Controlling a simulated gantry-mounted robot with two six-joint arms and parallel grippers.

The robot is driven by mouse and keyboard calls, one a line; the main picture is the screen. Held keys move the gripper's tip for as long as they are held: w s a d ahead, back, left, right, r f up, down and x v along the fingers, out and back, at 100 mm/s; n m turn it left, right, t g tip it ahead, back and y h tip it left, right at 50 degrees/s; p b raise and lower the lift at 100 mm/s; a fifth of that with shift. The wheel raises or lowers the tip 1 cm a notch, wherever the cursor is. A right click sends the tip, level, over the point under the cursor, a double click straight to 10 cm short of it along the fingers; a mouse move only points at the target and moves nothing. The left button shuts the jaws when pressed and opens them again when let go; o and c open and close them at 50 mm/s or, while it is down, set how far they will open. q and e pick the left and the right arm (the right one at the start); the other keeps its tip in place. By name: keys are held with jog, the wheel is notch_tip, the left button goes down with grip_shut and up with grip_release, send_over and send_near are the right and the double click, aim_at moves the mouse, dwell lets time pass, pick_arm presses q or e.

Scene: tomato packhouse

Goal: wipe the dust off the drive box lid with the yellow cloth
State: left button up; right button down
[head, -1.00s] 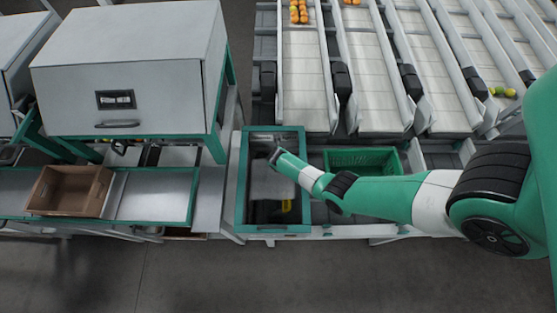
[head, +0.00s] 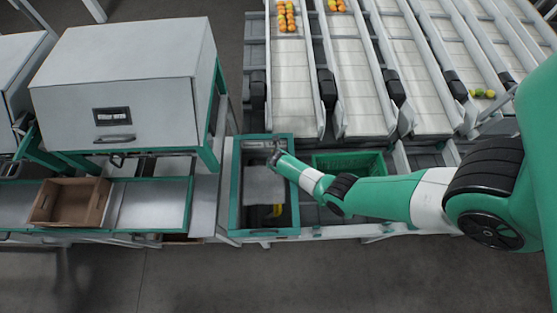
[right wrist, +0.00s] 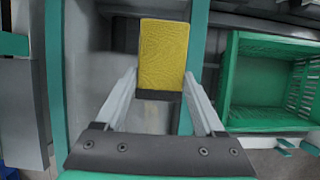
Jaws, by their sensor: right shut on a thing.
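The yellow cloth (right wrist: 163,52) shows as a textured yellow block between the fingertips of my right gripper (right wrist: 160,90), which is shut on it. The gripper points down inside the teal-framed drive box (head: 235,190). A grey surface inside the frame, likely the lid (right wrist: 92,55), shows beside the cloth in the right wrist view. I cannot tell whether the cloth touches it, or make out the dust clearly. My left gripper is not in view.
A green crate (head: 350,160) stands just right of the box; it also shows in the right wrist view (right wrist: 270,115). Sloping white lanes with several tomatoes (head: 287,17) lie behind. A grey cabinet (head: 125,85) and an open brown carton (head: 70,202) stand to the left.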

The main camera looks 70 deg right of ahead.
jog(key=shift+r+p, duration=0.9)
jog(key=shift+r, duration=0.3)
